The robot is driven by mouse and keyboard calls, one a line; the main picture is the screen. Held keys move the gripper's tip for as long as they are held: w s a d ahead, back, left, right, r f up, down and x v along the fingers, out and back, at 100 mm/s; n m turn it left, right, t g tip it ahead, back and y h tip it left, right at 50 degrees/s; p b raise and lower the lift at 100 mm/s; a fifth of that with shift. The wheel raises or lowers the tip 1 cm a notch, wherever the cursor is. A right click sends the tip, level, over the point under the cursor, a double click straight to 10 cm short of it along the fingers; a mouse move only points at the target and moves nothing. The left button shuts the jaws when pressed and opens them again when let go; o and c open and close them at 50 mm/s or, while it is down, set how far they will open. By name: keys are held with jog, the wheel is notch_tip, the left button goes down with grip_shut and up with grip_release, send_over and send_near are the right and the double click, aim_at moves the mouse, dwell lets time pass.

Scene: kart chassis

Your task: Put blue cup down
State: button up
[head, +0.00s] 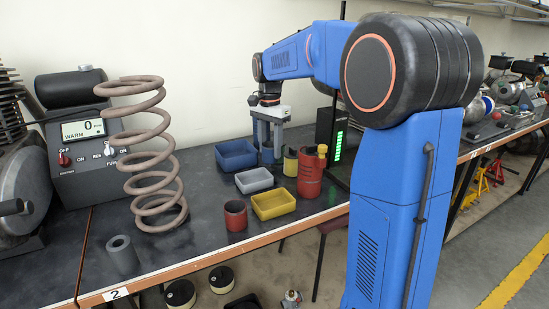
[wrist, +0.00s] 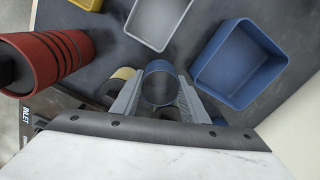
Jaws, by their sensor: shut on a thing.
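The blue cup (head: 266,157) is at the back of the table, between the blue bin and the yellow-and-black cup. In the wrist view the blue cup (wrist: 159,66) is upright with its open mouth facing the camera. My gripper (head: 268,142) points down over it. In the wrist view my gripper (wrist: 160,88) has one finger on each side of the cup and is shut on it. The cup's underside is hidden, so I cannot tell whether it touches the table.
A blue bin (head: 237,155), a grey bin (head: 254,181) and a yellow bin (head: 274,205) stand left and in front. A yellow-and-black cup (head: 290,166) and a red canister (head: 310,176) stand close right. A red cup (head: 235,217) and a coil spring (head: 152,170) are farther left.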

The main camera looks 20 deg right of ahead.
aim_at(270, 157)
jog(key=shift+a+f, duration=0.1)
jog(key=shift+f, duration=1.9)
jog(key=shift+f, duration=0.15)
jog(key=o, duration=0.8)
jog(key=shift+c, duration=0.2)
